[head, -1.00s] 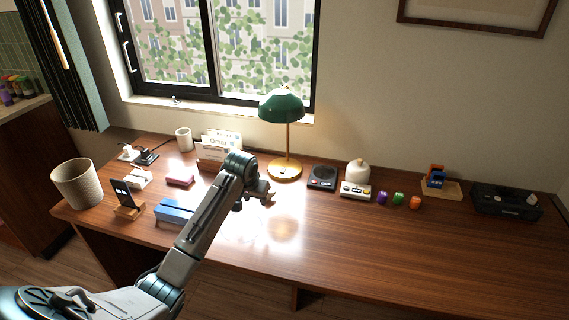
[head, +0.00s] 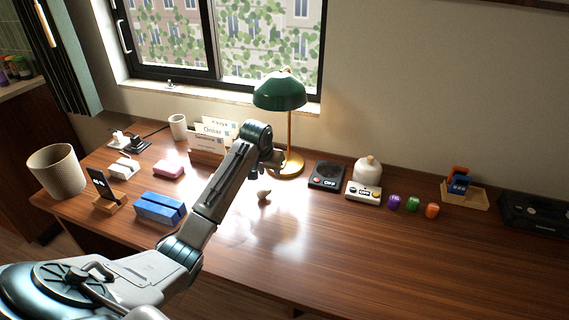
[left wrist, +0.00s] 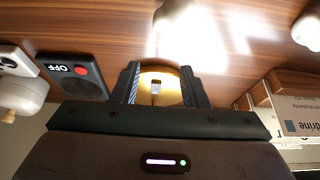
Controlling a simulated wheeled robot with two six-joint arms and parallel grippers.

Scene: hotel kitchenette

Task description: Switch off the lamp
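The desk lamp (head: 280,92) has a green shade, a brass stem and a round brass base. It is lit, with a bright pool of light on the desk. My left gripper (head: 277,164) is right in front of the lamp's base and hides part of it in the head view. In the left wrist view the gripper (left wrist: 160,88) is open, with its two dark fingers apart. I cannot tell whether anything touches. My right gripper is not in view.
A black box marked OFF (head: 328,176) and a white box marked OFF (head: 363,193) stand right of the lamp. A card holder (head: 206,143) stands left. A small pale object (head: 264,195) lies in front. The desk's right front is clear.

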